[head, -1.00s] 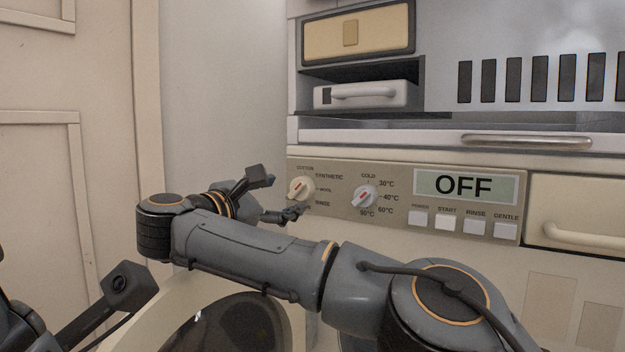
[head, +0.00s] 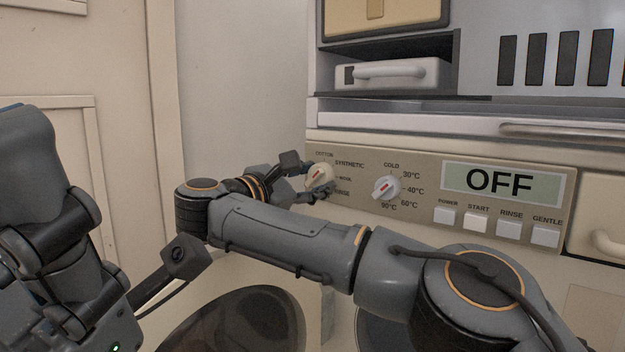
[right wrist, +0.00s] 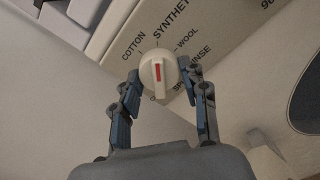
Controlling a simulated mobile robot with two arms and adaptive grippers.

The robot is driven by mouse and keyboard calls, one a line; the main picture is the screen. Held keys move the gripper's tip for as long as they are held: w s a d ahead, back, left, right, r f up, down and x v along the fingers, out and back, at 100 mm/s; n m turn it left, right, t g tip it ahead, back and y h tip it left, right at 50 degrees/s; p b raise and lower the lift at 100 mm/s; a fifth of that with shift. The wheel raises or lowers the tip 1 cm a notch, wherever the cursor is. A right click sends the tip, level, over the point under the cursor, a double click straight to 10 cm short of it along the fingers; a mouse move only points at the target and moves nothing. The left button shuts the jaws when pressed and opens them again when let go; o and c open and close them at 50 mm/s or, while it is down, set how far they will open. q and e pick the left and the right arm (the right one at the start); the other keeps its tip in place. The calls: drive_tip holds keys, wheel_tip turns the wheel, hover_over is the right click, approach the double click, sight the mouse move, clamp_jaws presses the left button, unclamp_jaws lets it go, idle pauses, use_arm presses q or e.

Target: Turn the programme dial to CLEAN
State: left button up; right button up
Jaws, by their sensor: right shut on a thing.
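The programme dial (head: 320,175) is a cream knob with a red mark, at the left of the control panel. In the right wrist view the dial (right wrist: 158,72) has its red mark nearly upright in the picture. My right gripper (head: 304,180) is at the dial. In the right wrist view its two fingers (right wrist: 160,82) are closed on the dial's left and right sides. Labels COTTON, SYNTHETIC, WOOL and RINSE show around it. Lettering below the dial is partly hidden, and I cannot read CLEAN. My left gripper's fingers are not in view.
A temperature dial (head: 386,187) sits right of the programme dial. The display (head: 500,182) reads OFF above a row of white buttons (head: 477,219). A pale wall stands close on the left. A round dark door (head: 240,325) is below my right arm.

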drive_tip(key=shift+f+b, duration=0.15)
drive_tip(key=shift+b, duration=0.15)
drive_tip(key=m+b, duration=0.4)
drive_tip(key=b, duration=0.1)
drive_tip(key=shift+f, duration=0.15)
drive_tip(key=shift+r+m+b, duration=0.3)
drive_tip(key=shift+m+b, duration=0.1)
drive_tip(key=shift+m, duration=0.5)
drive_tip(key=o, duration=1.2)
drive_tip(key=shift+c, duration=0.2)
drive_tip(key=shift+r, duration=0.1)
